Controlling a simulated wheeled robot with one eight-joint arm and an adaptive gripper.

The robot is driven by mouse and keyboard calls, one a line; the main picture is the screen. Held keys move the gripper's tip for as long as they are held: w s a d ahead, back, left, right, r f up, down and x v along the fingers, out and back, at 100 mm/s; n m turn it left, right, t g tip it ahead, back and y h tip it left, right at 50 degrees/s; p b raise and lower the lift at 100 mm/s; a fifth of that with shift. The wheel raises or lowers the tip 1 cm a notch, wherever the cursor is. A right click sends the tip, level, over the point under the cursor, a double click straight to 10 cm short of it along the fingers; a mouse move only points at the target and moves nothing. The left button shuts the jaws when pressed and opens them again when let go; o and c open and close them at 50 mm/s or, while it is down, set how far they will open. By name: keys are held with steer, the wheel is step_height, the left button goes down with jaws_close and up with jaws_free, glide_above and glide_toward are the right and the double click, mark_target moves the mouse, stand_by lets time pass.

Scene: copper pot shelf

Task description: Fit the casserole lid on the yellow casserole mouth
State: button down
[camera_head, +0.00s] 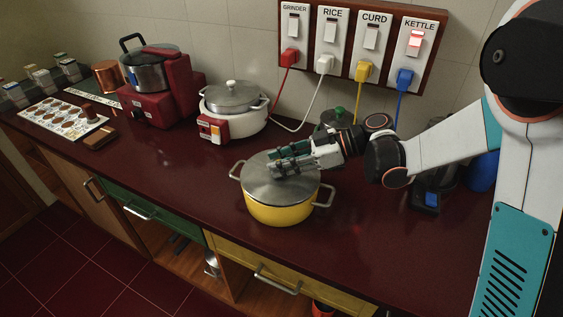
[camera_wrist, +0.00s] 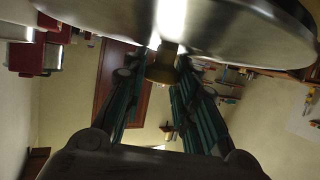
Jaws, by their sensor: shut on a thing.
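The yellow casserole (camera_head: 282,213) stands upright on the dark red counter, with a grey handle on each side. The round steel casserole lid (camera_head: 265,185) lies over its mouth in the head view. I cannot tell whether the rim is fully seated or slightly above. My gripper (camera_head: 275,162) reaches in from the right, just over the lid. In the wrist view the lid (camera_wrist: 235,35) fills the top. Its brownish knob (camera_wrist: 162,66) sits between the green fingers of my gripper, which is shut on it. My fingers hide the knob in the head view.
A white-and-red rice cooker (camera_head: 235,122) stands behind left of the casserole, a red grinder (camera_head: 160,97) farther left. A dark lidded jar (camera_head: 336,118) is behind my gripper. A kettle (camera_head: 428,185) stands right.

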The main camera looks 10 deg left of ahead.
steer(key=shift+f+b, duration=0.45)
steer(key=shift+f, duration=0.05)
stand_by(0.8)
steer(key=c, duration=1.2)
jaws_free()
steer(key=v, duration=1.2)
steer(key=shift+r, duration=0.1)
steer(key=s+d+m+t+h, duration=0.8)
steer(key=s+d+m+h, duration=0.5)
steer(key=s+m, duration=0.6)
steer(key=s+d, duration=0.1)
steer(key=d, duration=0.1)
steer(key=shift+s+d+r+h, duration=0.15)
steer(key=shift+d+r+h, duration=0.1)
steer(key=shift+d+h, duration=0.05)
